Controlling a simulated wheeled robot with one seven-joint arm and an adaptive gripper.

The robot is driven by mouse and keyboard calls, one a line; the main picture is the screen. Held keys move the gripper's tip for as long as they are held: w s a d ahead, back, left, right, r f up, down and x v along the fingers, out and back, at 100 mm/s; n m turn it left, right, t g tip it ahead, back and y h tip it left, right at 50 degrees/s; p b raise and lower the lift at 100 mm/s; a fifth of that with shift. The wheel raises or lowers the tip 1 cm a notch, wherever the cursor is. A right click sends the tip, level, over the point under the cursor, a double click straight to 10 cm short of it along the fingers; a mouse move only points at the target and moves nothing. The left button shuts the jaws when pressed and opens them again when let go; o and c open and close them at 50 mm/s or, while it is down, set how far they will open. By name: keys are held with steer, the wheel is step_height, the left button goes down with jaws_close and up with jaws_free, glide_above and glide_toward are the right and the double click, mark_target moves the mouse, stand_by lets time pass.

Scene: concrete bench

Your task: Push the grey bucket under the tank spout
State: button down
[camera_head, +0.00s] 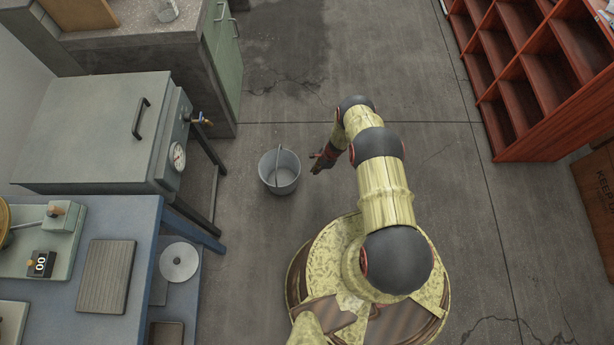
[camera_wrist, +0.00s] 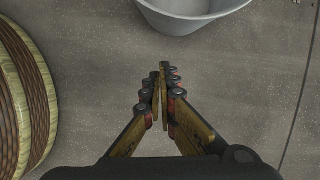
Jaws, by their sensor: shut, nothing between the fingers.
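The grey bucket (camera_head: 279,172) stands upright on the concrete floor, with its handle over the open top. The tank is the grey box (camera_head: 95,130) on a stand at the left, with a gauge and a brass spout (camera_head: 202,122) on its right side. The bucket is to the right of the spout and nearer my base. My gripper (camera_head: 319,162) is shut and empty, low beside the bucket's right side. In the wrist view, my gripper (camera_wrist: 164,72) points toward the bucket (camera_wrist: 190,14), with a small gap of floor between them. The bucket's far part is cut off there.
A blue bench (camera_head: 145,215) with a scale and a shelf holding a round disc (camera_head: 179,262) stands at the left. Tank stand legs (camera_head: 207,150) rise left of the bucket. A red shelf unit (camera_head: 545,75) stands at the right. Floor between bucket and stand is clear.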

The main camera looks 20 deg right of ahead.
steer(key=shift+m+h, duration=0.3)
steer(key=shift+m, duration=0.5)
steer(key=b+x, duration=0.2)
steer(key=x, duration=0.1)
steer(key=w+a+b+x, duration=0.1)
steer(key=b+x, duration=0.1)
steer(key=x, duration=0.2)
steer(key=w+b+x, duration=0.1)
steer(key=x, duration=0.3)
steer(key=shift+a+r+b, duration=0.2)
steer(key=shift+r+b, duration=0.05)
steer(key=shift+b, duration=0.15)
steer(key=shift+w+a, duration=0.2)
steer(key=shift+a, duration=0.3)
steer(key=shift+r, duration=0.1)
